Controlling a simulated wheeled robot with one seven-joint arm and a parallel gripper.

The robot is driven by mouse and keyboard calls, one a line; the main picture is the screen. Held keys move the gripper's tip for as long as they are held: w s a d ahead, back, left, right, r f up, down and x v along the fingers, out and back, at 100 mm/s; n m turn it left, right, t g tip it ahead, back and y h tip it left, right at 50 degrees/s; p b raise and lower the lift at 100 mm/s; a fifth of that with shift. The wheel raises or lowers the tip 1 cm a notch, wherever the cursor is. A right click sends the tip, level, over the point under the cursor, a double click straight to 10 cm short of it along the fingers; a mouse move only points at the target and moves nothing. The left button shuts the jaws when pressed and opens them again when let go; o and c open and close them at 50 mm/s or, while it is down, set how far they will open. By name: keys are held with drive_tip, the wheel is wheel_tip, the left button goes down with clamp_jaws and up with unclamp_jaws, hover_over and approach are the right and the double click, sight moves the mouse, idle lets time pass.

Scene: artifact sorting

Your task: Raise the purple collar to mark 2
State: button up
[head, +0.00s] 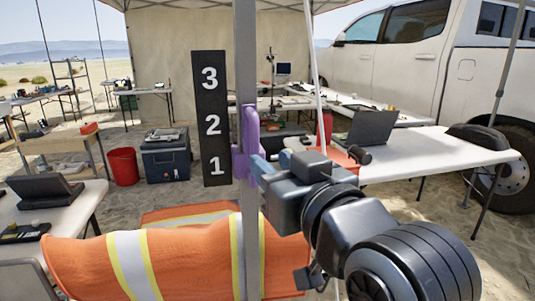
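The purple collar (241,165) sits around the grey upright pole (246,60), with its main band level with mark 1 in the head view. A purple upright piece of it (251,125) rises along the pole's right side to about mark 2. A black board (210,105) left of the pole carries white numbers 1, 2 and 3 from bottom to top. My gripper (272,164) comes in from the right, its blue fingertips close beside the collar's lower right. The two fingertips look apart; whether they touch the collar is unclear. My wrist hides the area behind it.
An orange vest with reflective stripes (185,255) lies in front, around the pole's lower part in the picture. A white table with a laptop (370,128) stands behind on the right. A blue cooler (166,157) and red bucket (124,166) stand at left. The pole above the collar looks clear.

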sight(256, 150)
drive_tip(key=shift+p+x, duration=0.4)
drive_tip(key=shift+x, duration=3.45)
clamp_jaws()
